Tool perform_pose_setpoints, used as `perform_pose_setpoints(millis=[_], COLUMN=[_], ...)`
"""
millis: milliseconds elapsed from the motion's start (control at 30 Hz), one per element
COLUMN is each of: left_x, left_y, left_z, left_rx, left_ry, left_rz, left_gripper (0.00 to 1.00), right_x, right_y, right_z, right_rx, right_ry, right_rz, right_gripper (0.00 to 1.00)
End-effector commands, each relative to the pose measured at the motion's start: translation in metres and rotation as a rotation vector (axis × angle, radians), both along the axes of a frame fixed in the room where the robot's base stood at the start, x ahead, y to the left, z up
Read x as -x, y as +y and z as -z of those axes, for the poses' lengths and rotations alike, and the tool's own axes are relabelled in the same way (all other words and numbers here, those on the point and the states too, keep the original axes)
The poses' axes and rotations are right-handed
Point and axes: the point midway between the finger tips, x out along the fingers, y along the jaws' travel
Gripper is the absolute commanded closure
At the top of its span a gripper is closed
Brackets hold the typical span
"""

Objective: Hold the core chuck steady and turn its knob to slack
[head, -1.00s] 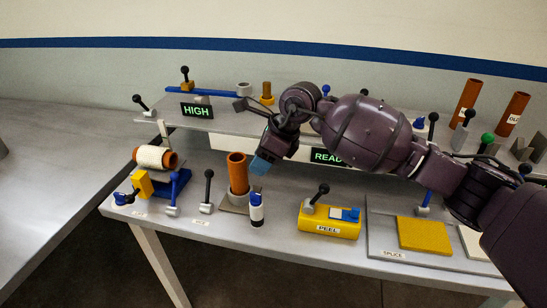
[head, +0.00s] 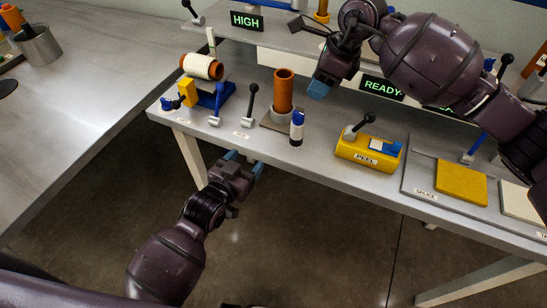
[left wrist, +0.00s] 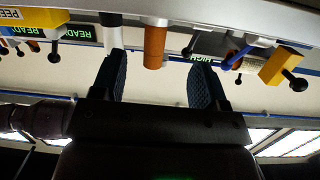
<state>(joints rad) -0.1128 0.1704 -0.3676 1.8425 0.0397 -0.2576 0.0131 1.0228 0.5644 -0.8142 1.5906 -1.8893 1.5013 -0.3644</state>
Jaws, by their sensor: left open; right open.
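No label marks the core chuck. A white-wound roll on an orange core (head: 202,67) lies on a blue stand (head: 218,95), with a yellow block (head: 187,93) and dark knobs beside it. An upright orange tube (head: 283,90) sits in a grey round holder (head: 282,116) right of these; a black-knobbed lever (head: 251,95) stands beside it. My left gripper (head: 245,163) is open and empty, in front of the bench edge. In the left wrist view the tube (left wrist: 155,48) shows between its fingers, apart from them. My right gripper (head: 318,88) is open, right of the tube.
A yellow PEEL box (head: 368,148) and the SPLICE board (head: 425,180) lie to the right. The HIGH (head: 247,21) and READY (head: 383,88) signs are behind. Open floor lies before the bench.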

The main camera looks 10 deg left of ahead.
Motion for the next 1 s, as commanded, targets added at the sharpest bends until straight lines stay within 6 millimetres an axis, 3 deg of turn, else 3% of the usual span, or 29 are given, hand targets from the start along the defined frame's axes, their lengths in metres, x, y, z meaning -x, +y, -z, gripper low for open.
perform_pose_setpoints(millis=[133,233,567,1000], left_x=[-0.019,-0.018,-0.02,-0.077], left_y=[-0.044,-0.066,-0.074,-0.106], left_z=[-0.015,-0.01,-0.01,-0.01], left_rx=[0.034,0.068,0.128,0.127], left_ry=[-0.074,-0.097,-0.135,-0.133], left_rz=[0.097,0.148,0.159,0.158], left_gripper=[0.33,0.33,0.33,0.33], right_x=[0.0,0.0,0.0,0.0], right_y=[0.0,0.0,0.0,0.0], right_z=[0.0,0.0,0.0,0.0], right_rx=[0.0,0.0,0.0,0.0], right_ry=[0.0,0.0,0.0,0.0], right_rz=[0.0,0.0,0.0,0.0], right_gripper=[0.57,0.57,0.57,0.57])
